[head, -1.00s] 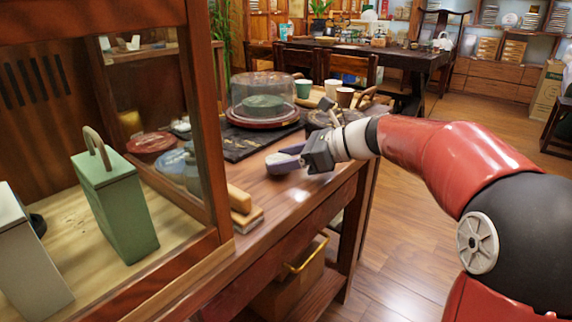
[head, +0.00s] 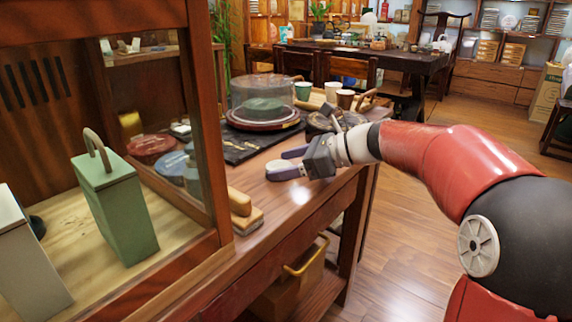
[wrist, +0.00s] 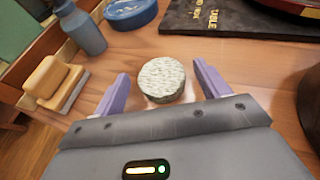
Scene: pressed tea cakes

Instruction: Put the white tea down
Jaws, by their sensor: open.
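The white tea (wrist: 161,79) is a pale, speckled round cake in the wrist view. It lies on the wooden table top (wrist: 225,70), between the two purple fingers of my gripper (wrist: 161,70). A gap shows on each side of the cake, so the fingers are apart from it. In the head view my gripper (head: 281,164) is low over the table near its front edge, its fingers spread.
Tan blocks (head: 242,211) lie to the left on the table. A dark slate mat (wrist: 220,22) and a clear domed stand (head: 264,112) are behind. A grey bottle (wrist: 82,30) and a blue tin (wrist: 130,12) stand at the wrist view's upper left. A glass-fronted cabinet (head: 205,130) borders the left.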

